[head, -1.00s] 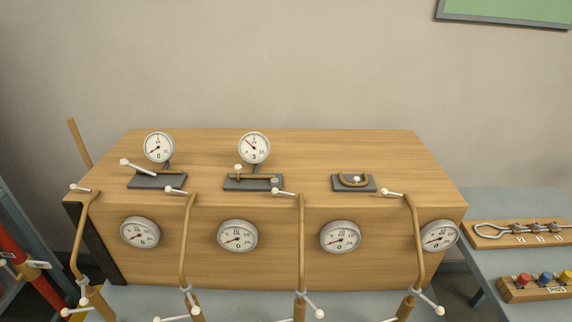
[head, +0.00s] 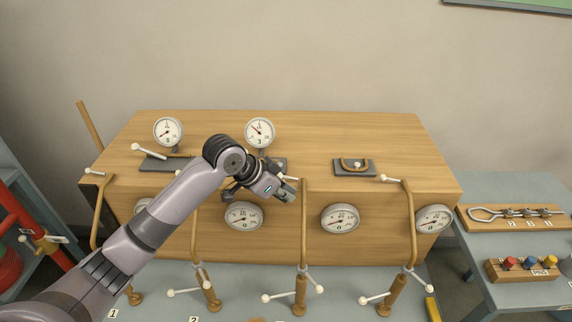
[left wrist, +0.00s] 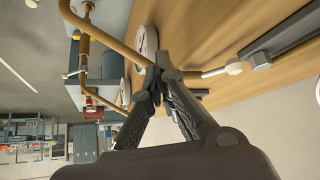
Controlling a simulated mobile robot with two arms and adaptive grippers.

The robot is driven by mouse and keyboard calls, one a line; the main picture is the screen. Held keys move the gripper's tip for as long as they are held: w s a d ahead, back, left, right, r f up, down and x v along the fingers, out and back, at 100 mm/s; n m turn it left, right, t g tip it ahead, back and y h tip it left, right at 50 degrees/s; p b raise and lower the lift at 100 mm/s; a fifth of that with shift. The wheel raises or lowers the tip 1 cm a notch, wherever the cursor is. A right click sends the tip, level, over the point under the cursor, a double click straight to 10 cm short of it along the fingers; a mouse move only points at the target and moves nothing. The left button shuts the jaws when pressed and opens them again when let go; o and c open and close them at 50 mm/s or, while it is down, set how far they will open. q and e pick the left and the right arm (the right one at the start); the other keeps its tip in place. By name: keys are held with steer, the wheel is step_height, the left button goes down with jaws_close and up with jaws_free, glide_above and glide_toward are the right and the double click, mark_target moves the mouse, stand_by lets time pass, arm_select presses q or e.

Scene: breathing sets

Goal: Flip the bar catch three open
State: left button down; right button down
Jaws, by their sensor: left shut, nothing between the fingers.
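Bar catch three seems to be the dark plate (head: 281,163) on the wooden box top by the gauge marked 3 (head: 260,133). Most of it is hidden behind my left gripper in the head view. My left gripper (head: 288,190) is shut and empty, at the box's front top edge, close to a white-knobbed bronze pipe (head: 304,215). In the left wrist view the closed fingers (left wrist: 155,78) lie near a bronze pipe (left wrist: 120,47). A white knob (left wrist: 234,67) shows to their right; I cannot tell whether it belongs to the catch. My right gripper is not in view.
Another plate with a raised white-tipped lever (head: 150,152) is at left, and a plate with a curved bronze handle (head: 355,166) at right. Gauges (head: 340,219) and bronze pipes (head: 411,225) line the box front. A side table (head: 510,190) holds pins and hooks.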

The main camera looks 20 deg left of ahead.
arm_select(q)
steer(key=w+a+r+t, duration=0.1)
steer(key=w+a+r, duration=0.3)
steer(key=r, duration=0.6)
steer(key=shift+w+a+h, duration=0.3)
steer(key=shift+w, duration=0.7)
steer(key=shift+w+d+f, duration=0.1)
steer(key=shift+f, duration=0.05)
steer(key=p+x, duration=0.3)
steer(key=x, duration=0.5)
steer(key=shift+w+d+f, duration=0.2)
steer(key=shift+w+f, duration=0.05)
steer(key=s+a+f+p, duration=0.1)
steer(key=s+a+p, duration=0.1)
steer(key=p, duration=0.1)
steer(key=shift+s+f, duration=0.15)
steer(key=shift+s+a+f, duration=0.1)
steer(key=shift+s+a, duration=0.15)
steer(key=shift+w+d+f, duration=0.1)
steer(key=shift+w+d, duration=0.05)
